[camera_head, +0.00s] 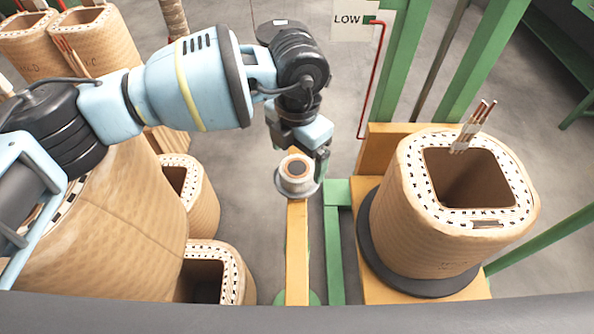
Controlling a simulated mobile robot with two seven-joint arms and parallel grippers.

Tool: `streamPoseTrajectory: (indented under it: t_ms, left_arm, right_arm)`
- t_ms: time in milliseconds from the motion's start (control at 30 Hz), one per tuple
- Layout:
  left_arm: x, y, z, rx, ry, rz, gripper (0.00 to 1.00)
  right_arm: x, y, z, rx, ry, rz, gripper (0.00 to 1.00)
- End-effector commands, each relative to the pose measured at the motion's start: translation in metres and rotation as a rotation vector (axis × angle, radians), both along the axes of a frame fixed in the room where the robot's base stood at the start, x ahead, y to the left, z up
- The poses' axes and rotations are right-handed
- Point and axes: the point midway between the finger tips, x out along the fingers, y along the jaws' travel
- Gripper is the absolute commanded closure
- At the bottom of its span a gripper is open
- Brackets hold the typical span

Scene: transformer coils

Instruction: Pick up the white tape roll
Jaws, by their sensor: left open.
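The white tape roll (296,174) stands on the narrow yellow beam (297,250) in the middle of the view. It has a brownish core and a grey part around its lower edge. My left arm comes in from the left, and its gripper (305,172) is right at the roll, reaching down from behind it. The gripper is open. One dark finger shows at the right side of the roll; the other finger is hard to make out. I cannot tell whether the fingers touch the roll. My right gripper is not in view.
A large coil (400,215) stands on a dark round base at the right, with copper leads on top. More wrapped coils (210,205) stand at the left, under my arm. Green posts (400,60) and a sign reading LOW (348,20) are behind. Grey floor (245,190) shows between.

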Motion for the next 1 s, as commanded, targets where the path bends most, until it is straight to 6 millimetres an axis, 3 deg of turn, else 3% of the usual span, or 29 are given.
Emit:
streamPoseTrajectory:
  t_ms: [200,433,800,1000]
  left_arm:
    - [-0.001,0.001,-0.027,0.0,0.0,0.0,0.1]
    - [-0.001,0.001,-0.029,-0.001,-0.001,-0.001,0.1]
    - [-0.001,0.001,-0.029,-0.001,-0.001,0.0,0.58]
    - [-0.001,0.001,-0.028,-0.001,-0.001,0.0,0.61]
  right_arm:
    - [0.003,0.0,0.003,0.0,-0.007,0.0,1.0]
    - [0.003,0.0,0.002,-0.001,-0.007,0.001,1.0]
    - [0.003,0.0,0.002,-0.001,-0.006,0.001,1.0]
    - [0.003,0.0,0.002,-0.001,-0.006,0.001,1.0]
